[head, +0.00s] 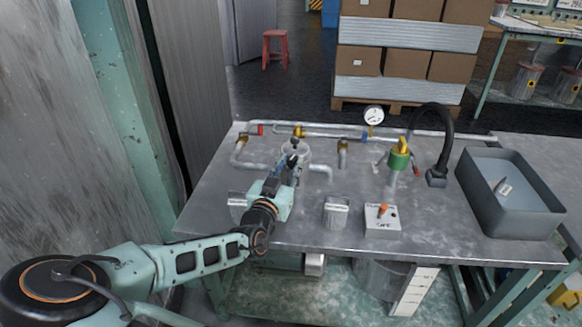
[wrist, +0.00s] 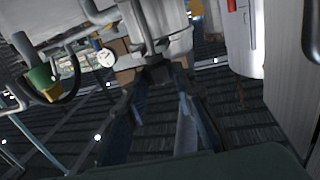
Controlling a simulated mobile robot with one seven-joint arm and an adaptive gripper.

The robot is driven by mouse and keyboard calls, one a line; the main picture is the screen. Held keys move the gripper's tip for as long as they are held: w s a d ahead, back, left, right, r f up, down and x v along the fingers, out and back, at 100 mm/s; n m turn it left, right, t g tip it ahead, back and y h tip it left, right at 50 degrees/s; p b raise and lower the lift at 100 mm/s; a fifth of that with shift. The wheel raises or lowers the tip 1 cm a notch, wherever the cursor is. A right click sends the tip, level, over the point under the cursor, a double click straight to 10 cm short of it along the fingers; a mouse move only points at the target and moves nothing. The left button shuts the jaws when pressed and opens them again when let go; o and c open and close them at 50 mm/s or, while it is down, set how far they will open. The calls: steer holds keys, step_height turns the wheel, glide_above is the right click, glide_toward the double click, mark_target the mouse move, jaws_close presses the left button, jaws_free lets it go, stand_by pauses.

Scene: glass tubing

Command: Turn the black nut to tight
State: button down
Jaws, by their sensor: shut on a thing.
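My gripper (head: 291,161) is over the back left part of the metal table, at the glass tubing, with its fingers closed together. In the wrist view the two dark fingers (wrist: 158,78) converge on a small black piece, which I take to be the black nut (wrist: 155,61), below a pale tube. In the head view a small dark part (head: 294,142) shows just beyond the fingertips. The fingers hide most of the nut, and how tight it sits cannot be seen.
Pipes with brass fittings run along the table's back, with a pressure gauge (head: 373,115). A green and yellow valve (head: 399,157) and black hose (head: 437,112) stand to the right. A grey bin (head: 520,222) is at far right. A white control box (head: 382,221) sits near the front.

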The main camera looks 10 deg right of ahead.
steer(key=shift+w+a+m+g+h, duration=0.1)
steer(key=shift+m+g+h, duration=0.3)
steer(key=shift+h, duration=0.1)
steer(key=shift+w+a+m+g+h, duration=0.1)
steer(key=shift+m+g+h, duration=0.2)
steer(key=shift+m+h, duration=0.15)
steer(key=c, duration=1.6)
jaws_free()
steer(key=shift+s, duration=0.15)
steer(key=v, duration=1.2)
